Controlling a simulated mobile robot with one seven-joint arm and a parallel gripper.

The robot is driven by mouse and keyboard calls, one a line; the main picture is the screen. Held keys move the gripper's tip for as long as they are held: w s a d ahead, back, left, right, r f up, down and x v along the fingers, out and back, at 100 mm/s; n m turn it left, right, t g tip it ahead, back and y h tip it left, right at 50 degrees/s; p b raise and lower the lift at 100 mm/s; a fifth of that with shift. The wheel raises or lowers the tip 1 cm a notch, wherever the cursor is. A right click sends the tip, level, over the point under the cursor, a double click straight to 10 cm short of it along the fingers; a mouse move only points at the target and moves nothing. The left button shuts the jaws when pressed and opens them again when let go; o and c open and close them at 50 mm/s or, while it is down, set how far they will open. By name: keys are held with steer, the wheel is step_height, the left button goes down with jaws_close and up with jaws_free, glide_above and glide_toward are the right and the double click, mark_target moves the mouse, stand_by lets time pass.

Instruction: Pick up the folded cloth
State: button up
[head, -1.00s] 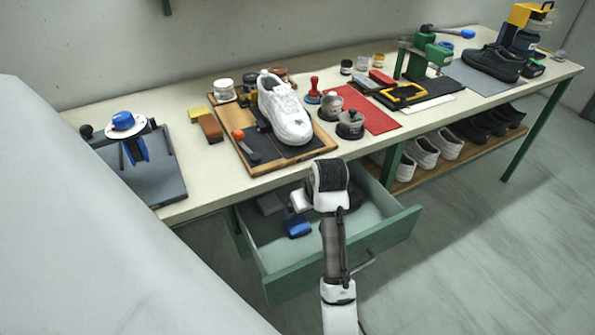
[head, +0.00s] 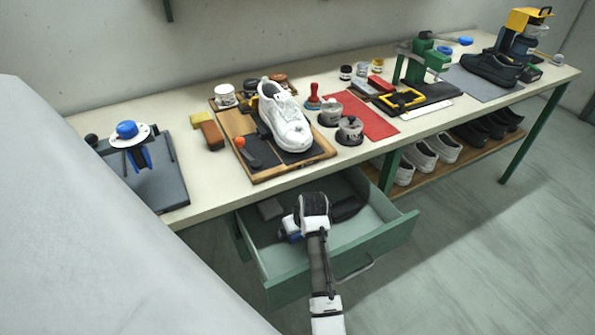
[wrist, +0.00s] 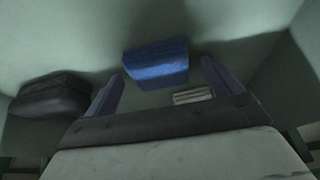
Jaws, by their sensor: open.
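The blue folded cloth (wrist: 157,65) lies on the floor of the open drawer. In the wrist view it sits between and just beyond my two fingertips. In the head view only a bit of its blue (head: 293,237) shows beside my gripper (head: 302,225), which is down inside the drawer and hides the rest. My gripper is open in the wrist view (wrist: 163,70), its fingers on either side of the cloth with nothing held. I cannot tell whether the fingers touch it.
The green drawer (head: 335,262) has walls close around my gripper. A dark rounded item (wrist: 50,96) lies to one side, and a small grey striped item (wrist: 193,95) lies near one finger. The tabletop (head: 210,178) above holds a white shoe (head: 285,118) and several tools.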

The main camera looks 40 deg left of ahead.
steer(key=shift+f, duration=0.15)
steer(key=c, duration=1.1)
steer(key=shift+o, duration=0.2)
steer(key=shift+w, duration=0.1)
steer(key=shift+w+r+b, duration=0.25)
steer(key=shift+r+b, duration=0.15)
steer(key=shift+b, duration=0.15)
step_height(320, 180, up, 6)
steer(key=shift+b, duration=0.65)
steer(key=w+d+b, duration=0.1)
steer(key=w+d, duration=0.1)
steer(key=w, duration=0.4)
steer(key=w+d+b, duration=0.2)
steer(key=w+d, duration=0.1)
steer(key=w, duration=0.2)
steer(key=w+d+b, duration=0.2)
steer(key=w+d, duration=0.1)
steer(key=w, duration=0.3)
steer(key=shift+w+d+r, duration=0.15)
steer(key=shift+w, duration=0.2)
